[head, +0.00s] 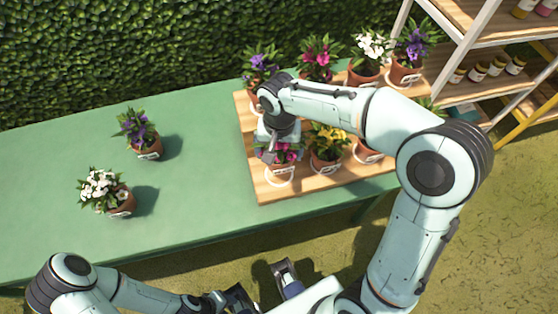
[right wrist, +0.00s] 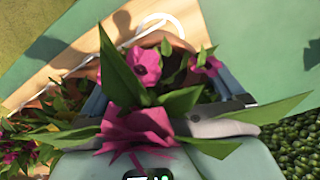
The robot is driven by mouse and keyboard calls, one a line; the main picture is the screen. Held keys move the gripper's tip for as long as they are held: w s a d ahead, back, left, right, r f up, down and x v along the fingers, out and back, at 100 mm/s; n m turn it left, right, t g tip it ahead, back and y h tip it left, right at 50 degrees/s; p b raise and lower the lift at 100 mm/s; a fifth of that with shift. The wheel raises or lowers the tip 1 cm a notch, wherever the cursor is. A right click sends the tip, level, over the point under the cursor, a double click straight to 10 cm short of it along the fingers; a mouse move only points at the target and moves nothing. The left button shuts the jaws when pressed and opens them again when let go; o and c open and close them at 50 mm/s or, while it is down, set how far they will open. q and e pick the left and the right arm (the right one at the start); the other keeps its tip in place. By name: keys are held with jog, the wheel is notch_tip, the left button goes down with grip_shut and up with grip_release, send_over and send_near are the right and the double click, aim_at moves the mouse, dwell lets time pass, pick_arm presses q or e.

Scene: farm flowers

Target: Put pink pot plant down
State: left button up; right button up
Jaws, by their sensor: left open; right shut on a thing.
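The pink pot plant (head: 288,154), with magenta flowers and a terracotta pot, is at the front left corner of the wooden board (head: 275,191). My right gripper (head: 279,150) reaches down over it and is shut on it. In the right wrist view, the pink flowers (right wrist: 146,67) and leaves fill the space between the fingers and partly hide the pot. The pot is upright at or just above the board; I cannot tell whether it touches. My left gripper (head: 263,288) is open and empty, low in front of the green table (head: 205,195).
Other potted plants stand on the board, including a yellow one (head: 328,142) close on the right and another pink one (head: 318,58) behind. A purple plant (head: 140,133) and a white one (head: 107,191) stand on the table at left. A shelf (head: 480,45) stands at right.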

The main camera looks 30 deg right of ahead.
aim_at(279, 154)
jog(key=shift+f+b, duration=0.35)
jog(key=shift+f, duration=2.3)
jog(key=shift+f, duration=0.15)
jog(key=o, duration=1)
jog(key=shift+r, duration=0.4)
notch_tip(279, 154, up, 12)
jog(key=shift+f+p, duration=0.25)
jog(key=shift+p, duration=0.75)
